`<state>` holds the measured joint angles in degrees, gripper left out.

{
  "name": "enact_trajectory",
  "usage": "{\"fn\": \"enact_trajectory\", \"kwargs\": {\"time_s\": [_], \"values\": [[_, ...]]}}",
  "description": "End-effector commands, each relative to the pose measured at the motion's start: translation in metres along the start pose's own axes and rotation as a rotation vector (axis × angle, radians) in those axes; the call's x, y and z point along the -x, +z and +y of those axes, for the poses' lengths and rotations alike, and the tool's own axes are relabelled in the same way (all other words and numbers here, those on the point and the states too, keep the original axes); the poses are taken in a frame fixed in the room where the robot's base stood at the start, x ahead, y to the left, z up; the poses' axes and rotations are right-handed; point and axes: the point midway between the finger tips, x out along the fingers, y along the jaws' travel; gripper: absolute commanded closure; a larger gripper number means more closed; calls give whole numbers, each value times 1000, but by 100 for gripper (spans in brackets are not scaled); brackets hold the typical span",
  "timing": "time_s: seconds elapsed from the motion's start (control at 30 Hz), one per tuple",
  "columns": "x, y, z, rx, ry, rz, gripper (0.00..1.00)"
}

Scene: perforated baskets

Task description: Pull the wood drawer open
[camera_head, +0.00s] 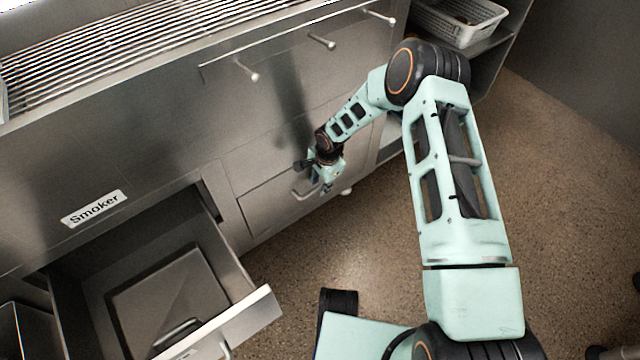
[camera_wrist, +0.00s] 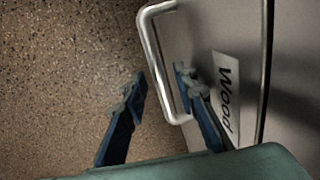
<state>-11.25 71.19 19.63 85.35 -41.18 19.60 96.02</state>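The wood drawer (camera_head: 270,204) is a grey metal front low in the cabinet, and it looks shut. In the wrist view its front (camera_wrist: 292,90) carries a white "Wood" label (camera_wrist: 226,95). Its bent metal handle (camera_wrist: 152,45) stands out from the front; in the head view the handle (camera_head: 305,193) is partly hidden by my gripper (camera_head: 322,180). In the wrist view my gripper (camera_wrist: 160,82) is open, with one blue finger on each side of the handle bar. The fingers look apart from the bar; exact depth is hard to tell.
Another drawer (camera_head: 265,305) stands open at the lower left, below a "Smoker" label (camera_head: 94,208). A slatted grill (camera_head: 130,45) tops the cabinet. A white perforated basket (camera_head: 455,25) sits on a shelf at the upper right. Speckled floor (camera_head: 300,260) in front of the wood drawer is clear.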

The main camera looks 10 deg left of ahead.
Motion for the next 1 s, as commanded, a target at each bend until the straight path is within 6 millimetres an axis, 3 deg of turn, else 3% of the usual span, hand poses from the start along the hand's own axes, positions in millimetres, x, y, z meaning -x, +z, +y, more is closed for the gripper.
{"fn": "enact_trajectory", "kwargs": {"time_s": [0.03, 0.2, 0.67, 0.87, 1.0], "values": [[0, 0, 0, 0, 0, 0, 81], [0, 0, 0, 0, 0, 0, 100], [1, 0, 2, 0, 1, 0, 100], [6, 0, 23, 1, 6, 0, 100], [12, 0, 52, 1, 9, 0, 100]]}}
